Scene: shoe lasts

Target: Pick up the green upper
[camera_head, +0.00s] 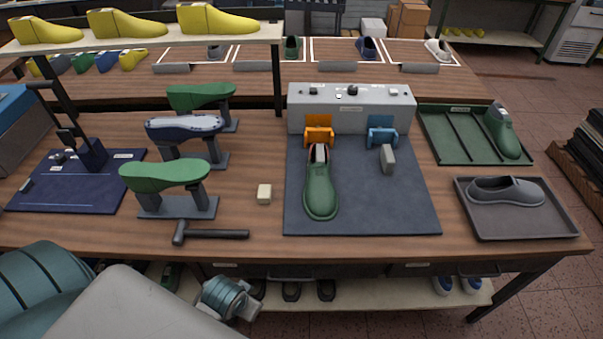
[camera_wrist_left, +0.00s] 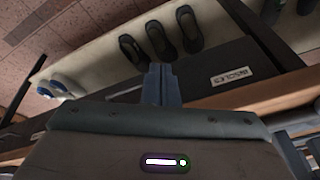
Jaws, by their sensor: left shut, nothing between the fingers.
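A green upper (camera_head: 320,187) lies on the dark blue mat, toe toward me, with its heel below the orange clamp (camera_head: 319,131) and a grey piece in its opening. Another green upper (camera_head: 503,132) stands in the green divided tray (camera_head: 449,150) at the right. A small green shoe (camera_head: 291,47) is on the back table; I cannot tell if it is an upper. My left gripper (camera_wrist_left: 161,83) is shut and empty in the left wrist view, over the table's front edge and lower shelf, apart from the uppers. My right gripper is not in view.
Green and blue forms (camera_head: 165,174) stand on posts at the left, with a hammer (camera_head: 210,235) in front. A beige block (camera_head: 264,194) sits beside the mat (camera_head: 400,215). A grey shoe (camera_head: 505,190) lies in a dark tray (camera_head: 520,226). Wood is bare near the front edge.

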